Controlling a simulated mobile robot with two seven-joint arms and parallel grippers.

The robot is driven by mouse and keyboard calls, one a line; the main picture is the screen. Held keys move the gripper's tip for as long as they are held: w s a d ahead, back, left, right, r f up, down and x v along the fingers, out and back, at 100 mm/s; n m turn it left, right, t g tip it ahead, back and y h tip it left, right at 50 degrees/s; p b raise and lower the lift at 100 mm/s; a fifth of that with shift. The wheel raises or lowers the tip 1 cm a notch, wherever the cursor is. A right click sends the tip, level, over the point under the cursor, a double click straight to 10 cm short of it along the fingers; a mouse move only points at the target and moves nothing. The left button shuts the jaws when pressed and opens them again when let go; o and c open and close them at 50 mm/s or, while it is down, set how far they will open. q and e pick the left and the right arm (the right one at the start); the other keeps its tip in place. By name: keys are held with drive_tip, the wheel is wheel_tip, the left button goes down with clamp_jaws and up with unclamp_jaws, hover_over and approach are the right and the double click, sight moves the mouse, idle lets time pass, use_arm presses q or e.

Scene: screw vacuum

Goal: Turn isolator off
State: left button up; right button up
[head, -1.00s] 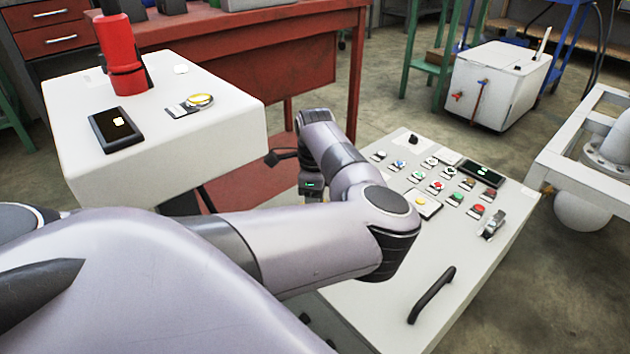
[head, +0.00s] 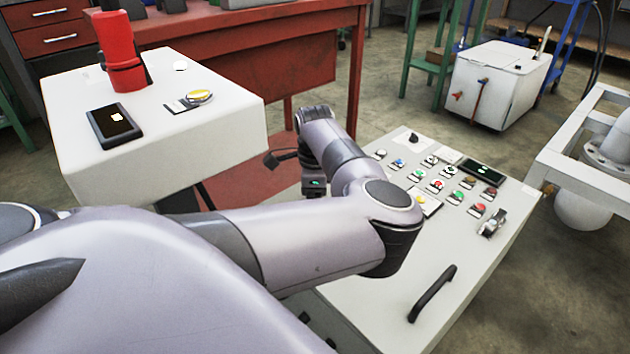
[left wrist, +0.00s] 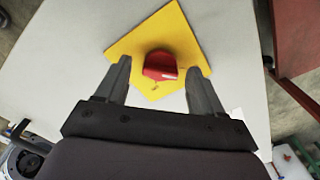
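The isolator shows in the left wrist view as a red knob (left wrist: 160,62) on a yellow square plate (left wrist: 190,45), fixed to a pale panel face. My left gripper (left wrist: 159,69) is open, with one dark finger to each side of the red knob. A gap shows between each finger and the knob. I cannot tell how deep the fingertips reach along the knob. In the head view the isolator is hidden, and my left arm reaches across the middle. My right gripper is not in view.
A control panel (head: 385,320) with several coloured buttons and a black handle (head: 432,293) stands right of my arm. A white box (head: 230,150) with a red cylinder (head: 120,55) stands at the left. A red workbench (head: 240,50) is behind.

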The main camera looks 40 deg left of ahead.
use_arm(q)
drive_tip(key=shift+r, duration=0.3)
wheel_tip(320, 180, up, 7)
drive_tip(key=p, duration=0.2)
drive_tip(key=shift+f+p, duration=0.2)
drive_tip(key=shift+p, duration=0.15)
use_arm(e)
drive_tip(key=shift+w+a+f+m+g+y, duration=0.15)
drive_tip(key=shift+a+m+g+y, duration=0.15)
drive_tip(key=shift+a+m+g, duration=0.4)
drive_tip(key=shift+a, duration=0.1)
